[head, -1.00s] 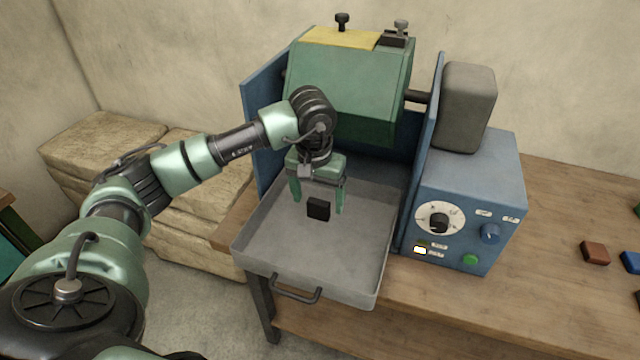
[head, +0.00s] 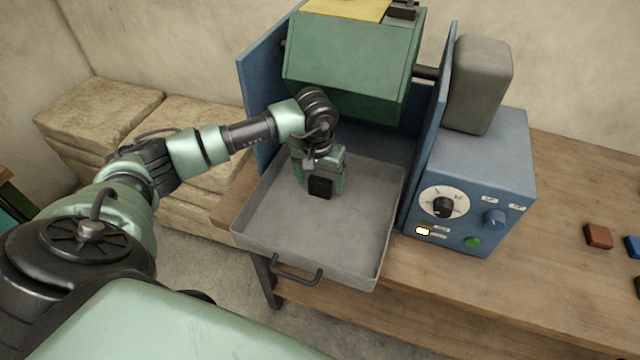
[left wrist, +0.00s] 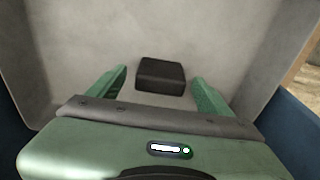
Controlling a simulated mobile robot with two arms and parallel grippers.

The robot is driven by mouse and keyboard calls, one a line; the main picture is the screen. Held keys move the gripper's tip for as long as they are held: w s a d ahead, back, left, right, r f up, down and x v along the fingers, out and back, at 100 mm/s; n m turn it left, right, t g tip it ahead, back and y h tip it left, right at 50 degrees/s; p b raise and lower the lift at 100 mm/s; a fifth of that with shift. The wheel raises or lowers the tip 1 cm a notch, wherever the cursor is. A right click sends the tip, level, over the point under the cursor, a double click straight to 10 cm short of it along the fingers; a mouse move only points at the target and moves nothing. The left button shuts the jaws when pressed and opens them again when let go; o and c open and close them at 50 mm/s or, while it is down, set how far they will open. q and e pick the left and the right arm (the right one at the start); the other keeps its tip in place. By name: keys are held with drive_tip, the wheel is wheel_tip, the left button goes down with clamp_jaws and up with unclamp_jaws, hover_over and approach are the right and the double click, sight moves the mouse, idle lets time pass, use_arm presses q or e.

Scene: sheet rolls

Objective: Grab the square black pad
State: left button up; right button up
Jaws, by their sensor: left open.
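The square black pad (head: 320,187) lies in the grey metal tray (head: 368,235) in front of the machine. In the left wrist view the pad (left wrist: 161,75) sits between and slightly beyond the two green fingers, with a gap on each side. My left gripper (head: 320,190) is open and low over the tray, right at the pad. It also shows in the left wrist view (left wrist: 160,85). In the head view its fingers stand close beside the pad. My right gripper is not in view.
The green drum (head: 350,65) hangs behind the tray between blue side plates. A blue control box (head: 470,190) stands to the right on the wooden table (head: 560,255). A brown block (head: 598,236) lies farther right. The tray's walls surround my gripper.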

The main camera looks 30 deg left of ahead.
use_arm(q)
drive_tip(key=c, duration=1.5)
